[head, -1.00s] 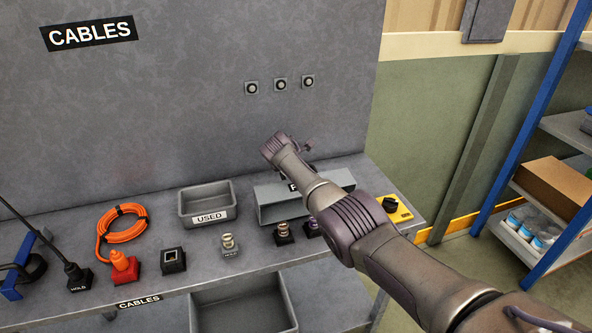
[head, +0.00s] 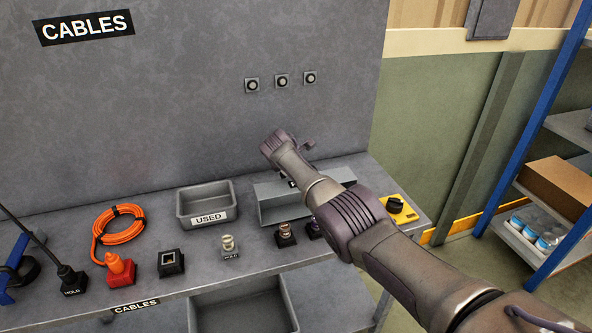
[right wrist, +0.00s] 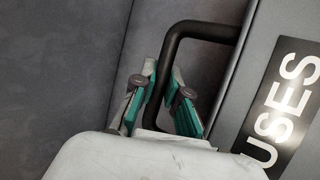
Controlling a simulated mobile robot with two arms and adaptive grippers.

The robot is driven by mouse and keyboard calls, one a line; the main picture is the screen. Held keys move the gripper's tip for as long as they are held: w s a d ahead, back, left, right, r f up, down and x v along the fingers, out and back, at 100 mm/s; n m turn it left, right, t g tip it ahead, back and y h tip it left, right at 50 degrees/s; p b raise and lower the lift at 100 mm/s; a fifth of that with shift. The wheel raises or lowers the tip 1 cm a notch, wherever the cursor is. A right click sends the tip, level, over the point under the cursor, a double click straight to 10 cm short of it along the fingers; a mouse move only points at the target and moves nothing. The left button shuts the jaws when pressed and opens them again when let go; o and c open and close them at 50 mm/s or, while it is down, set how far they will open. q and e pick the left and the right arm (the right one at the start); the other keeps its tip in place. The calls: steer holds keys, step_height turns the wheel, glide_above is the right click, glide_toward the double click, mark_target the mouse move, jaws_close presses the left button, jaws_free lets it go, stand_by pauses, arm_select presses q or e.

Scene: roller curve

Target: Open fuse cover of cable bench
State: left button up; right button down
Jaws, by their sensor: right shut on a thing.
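The grey fuse box (head: 268,208) stands on the bench, partly hidden behind my right arm in the head view. In the right wrist view its dark label reads "USES" (right wrist: 283,100) beside a black bar handle (right wrist: 205,29). My right gripper (right wrist: 166,95) has its green-padded fingers on either side of this handle and is shut on it. In the head view the fingers are largely hidden by the wrist. I cannot tell whether the cover is lifted. My left gripper is not in view.
The cable bench (head: 130,292) holds a "USED" tray (head: 182,204), an orange cable (head: 119,215), several sockets and a yellow switch box (head: 405,214). Three round fittings (head: 282,80) sit on the back panel. A blue-framed shelf (head: 560,213) stands at right.

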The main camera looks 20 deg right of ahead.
steer(key=shift+w+r, duration=0.1)
stand_by(0.3)
steer(key=c, duration=1.2)
jaws_free()
steer(key=shift+f, duration=0.2)
steer(key=shift+s+f, duration=0.25)
steer(key=shift+f, duration=0.05)
steer(key=v, duration=1.2)
steer(key=shift+w+r, duration=0.25)
steer(key=shift+r, duration=0.35)
